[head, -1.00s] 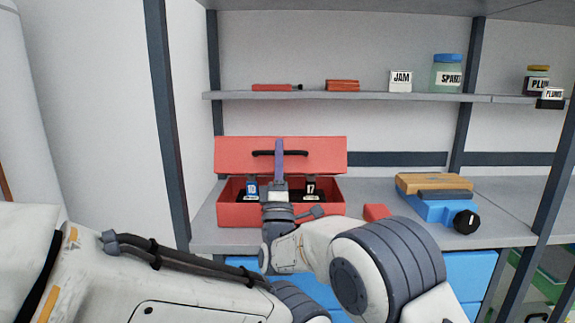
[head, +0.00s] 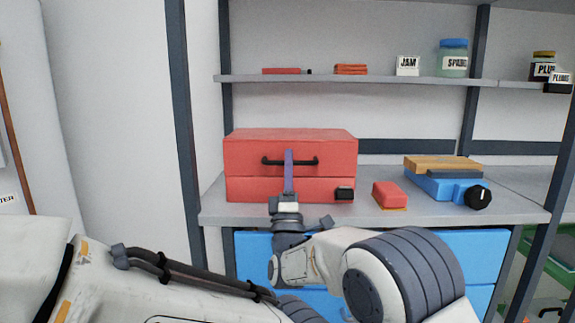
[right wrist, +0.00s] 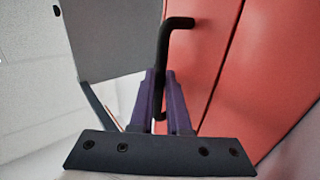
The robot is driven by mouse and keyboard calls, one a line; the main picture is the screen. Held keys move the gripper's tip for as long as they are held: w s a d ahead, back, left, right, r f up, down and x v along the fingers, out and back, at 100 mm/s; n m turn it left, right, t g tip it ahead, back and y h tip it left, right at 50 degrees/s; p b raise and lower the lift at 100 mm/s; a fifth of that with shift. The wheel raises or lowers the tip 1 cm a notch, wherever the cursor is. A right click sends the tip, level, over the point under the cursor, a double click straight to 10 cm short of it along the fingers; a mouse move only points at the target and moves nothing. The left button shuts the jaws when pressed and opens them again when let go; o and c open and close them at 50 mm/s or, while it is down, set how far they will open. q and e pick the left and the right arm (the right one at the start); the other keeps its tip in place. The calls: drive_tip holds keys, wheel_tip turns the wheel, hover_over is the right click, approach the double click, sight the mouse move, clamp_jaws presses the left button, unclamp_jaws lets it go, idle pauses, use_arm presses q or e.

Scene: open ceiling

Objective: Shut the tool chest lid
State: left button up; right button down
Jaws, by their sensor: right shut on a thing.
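The red tool chest (head: 240,190) stands on the shelf in the head view. Its lid (head: 240,148) is down over the box, with a thin seam between the two and no inside showing. A black bar handle (head: 308,162) is on the lid's front. My right gripper (head: 289,158), with purple fingers, is at the handle. In the right wrist view the fingers (right wrist: 160,85) are shut around the black handle (right wrist: 164,50), beside the red chest front (right wrist: 205,50). My left gripper is not in view.
A small dark block (head: 344,193) is at the chest's lower right front. A red block (head: 388,195) and a blue object (head: 440,186) under wooden pieces lie to the right. An upper shelf (head: 370,79) holds jars and small red things. A post (head: 180,100) stands left.

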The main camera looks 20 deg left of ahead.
drive_tip(key=shift+f, duration=0.3)
drive_tip(key=c, duration=1.2)
unclamp_jaws()
drive_tip(key=shift+o, duration=0.2)
drive_tip(key=b+v, duration=0.9)
drive_tip(key=v, duration=0.1)
drive_tip(key=shift+s, duration=0.2)
drive_tip(key=shift+f, duration=0.15)
